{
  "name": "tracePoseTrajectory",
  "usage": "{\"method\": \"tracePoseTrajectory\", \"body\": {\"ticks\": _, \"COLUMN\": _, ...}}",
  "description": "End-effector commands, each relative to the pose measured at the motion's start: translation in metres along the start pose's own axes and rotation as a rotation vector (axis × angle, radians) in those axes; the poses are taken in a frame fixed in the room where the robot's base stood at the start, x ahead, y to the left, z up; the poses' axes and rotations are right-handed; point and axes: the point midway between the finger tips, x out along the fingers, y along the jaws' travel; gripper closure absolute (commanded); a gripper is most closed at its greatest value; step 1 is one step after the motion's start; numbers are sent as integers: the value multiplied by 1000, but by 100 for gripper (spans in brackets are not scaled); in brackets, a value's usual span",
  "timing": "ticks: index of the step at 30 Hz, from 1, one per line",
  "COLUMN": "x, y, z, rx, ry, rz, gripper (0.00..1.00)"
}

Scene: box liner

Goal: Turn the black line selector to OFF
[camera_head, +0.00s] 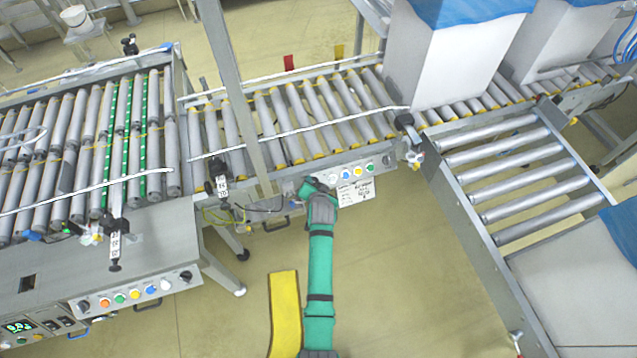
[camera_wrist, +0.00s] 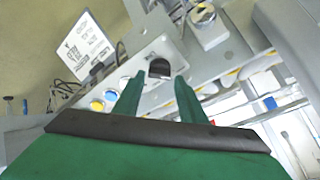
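The black selector knob (camera_wrist: 159,68) shows in the wrist view on a grey panel (camera_wrist: 150,50), between and just beyond my green fingertips. My gripper (camera_wrist: 160,77) is open, one finger on each side of the knob; whether either finger touches it I cannot tell. In the head view my gripper (camera_head: 313,187) is at the left end of the small control panel (camera_head: 350,172) below the middle conveyor and hides the knob there. The panel's white, blue and yellow buttons are right of my gripper, with another black knob (camera_head: 387,160) at its right end.
A white label plate (camera_head: 355,192) hangs below the panel. A second panel (camera_head: 140,292) with coloured buttons and black knobs is at lower left. A sensor bracket (camera_head: 219,180) and cables stand left of my gripper. White boxes (camera_head: 440,70) sit on the right conveyor. The floor before the panel is open.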

Motion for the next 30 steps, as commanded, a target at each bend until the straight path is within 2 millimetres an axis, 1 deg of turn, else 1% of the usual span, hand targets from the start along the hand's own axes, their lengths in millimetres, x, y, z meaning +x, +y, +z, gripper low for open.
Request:
{"method": "tracePoseTrajectory", "body": {"ticks": 3, "x": 10, "y": 1, "z": 0, "rx": 2, "ry": 0, "rz": 1, "gripper": 62}}
{"method": "tracePoseTrajectory", "body": {"ticks": 6, "x": 13, "y": 2, "z": -1, "rx": 3, "ry": 1, "rz": 2, "gripper": 62}}
{"method": "tracePoseTrajectory", "body": {"ticks": 15, "x": 15, "y": 0, "z": 0, "rx": 0, "ry": 0, "rz": 0, "gripper": 62}}
{"method": "tracePoseTrajectory", "body": {"ticks": 17, "x": 15, "y": -1, "z": 1, "rx": -1, "ry": -1, "rz": -1, "gripper": 77}}
{"method": "tracePoseTrajectory", "body": {"ticks": 18, "x": 15, "y": -2, "z": 2, "rx": -2, "ry": -2, "rz": -2, "gripper": 86}}
{"method": "tracePoseTrajectory", "body": {"ticks": 19, "x": 15, "y": -2, "z": 2, "rx": -2, "ry": -2, "rz": -2, "gripper": 93}}
{"method": "tracePoseTrajectory", "body": {"ticks": 26, "x": 16, "y": -2, "z": 3, "rx": 4, "ry": -4, "rz": 0, "gripper": 93}}
{"method": "tracePoseTrajectory", "body": {"ticks": 30, "x": 16, "y": -2, "z": 4, "rx": 37, "ry": -5, "rz": 8, "gripper": 93}}
